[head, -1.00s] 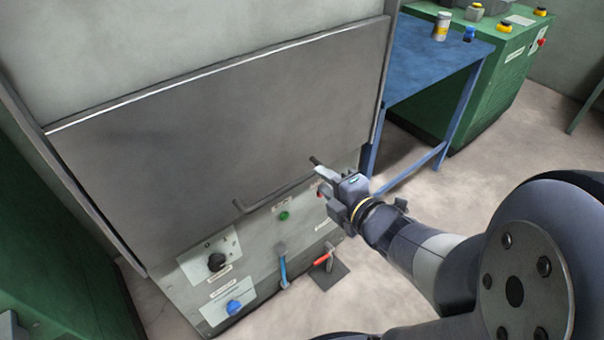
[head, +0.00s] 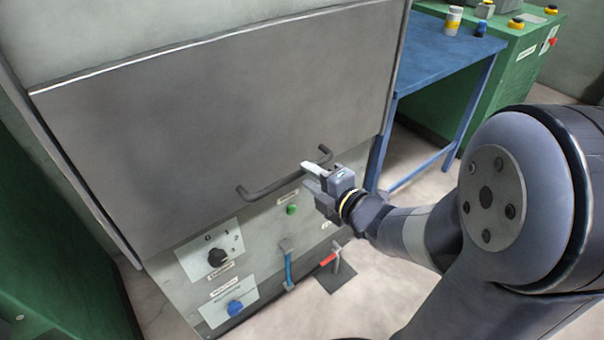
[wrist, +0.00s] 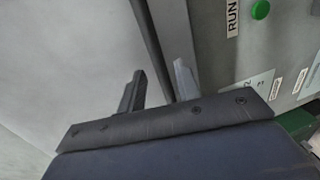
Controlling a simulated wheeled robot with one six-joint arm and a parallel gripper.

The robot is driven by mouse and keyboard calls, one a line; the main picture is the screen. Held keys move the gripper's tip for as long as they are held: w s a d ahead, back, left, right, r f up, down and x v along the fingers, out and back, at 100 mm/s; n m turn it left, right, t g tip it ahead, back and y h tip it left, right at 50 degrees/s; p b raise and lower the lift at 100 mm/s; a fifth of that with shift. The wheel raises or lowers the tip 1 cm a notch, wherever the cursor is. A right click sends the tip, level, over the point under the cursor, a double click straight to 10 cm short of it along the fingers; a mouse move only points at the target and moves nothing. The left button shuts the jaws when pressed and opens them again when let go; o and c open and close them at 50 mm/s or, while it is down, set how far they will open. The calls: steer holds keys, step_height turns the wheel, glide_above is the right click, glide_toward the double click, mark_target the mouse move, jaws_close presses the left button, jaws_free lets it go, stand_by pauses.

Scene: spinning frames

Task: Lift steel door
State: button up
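The grey steel door (head: 220,110) fills the upper front of the cabinet, its lower edge just above the control panel. A dark bar handle (head: 275,187) runs along the door's bottom. My gripper (head: 308,175) is at the right part of the handle, in front of it. In the wrist view my gripper (wrist: 158,85) shows its two fingers spread apart, with the dark handle bar (wrist: 153,45) running up between them. I cannot tell whether either finger touches the bar.
Below the door, the panel has a black knob (head: 217,257), a blue knob (head: 235,307), a green button (head: 292,209), a blue lever (head: 288,265) and a red-handled lever (head: 329,259). A blue table (head: 440,55) stands to the right, beside a green cabinet (head: 520,60).

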mark_target(304, 173)
steer(key=shift+x, duration=1.9)
steer(key=shift+c, duration=0.3)
jaws_close()
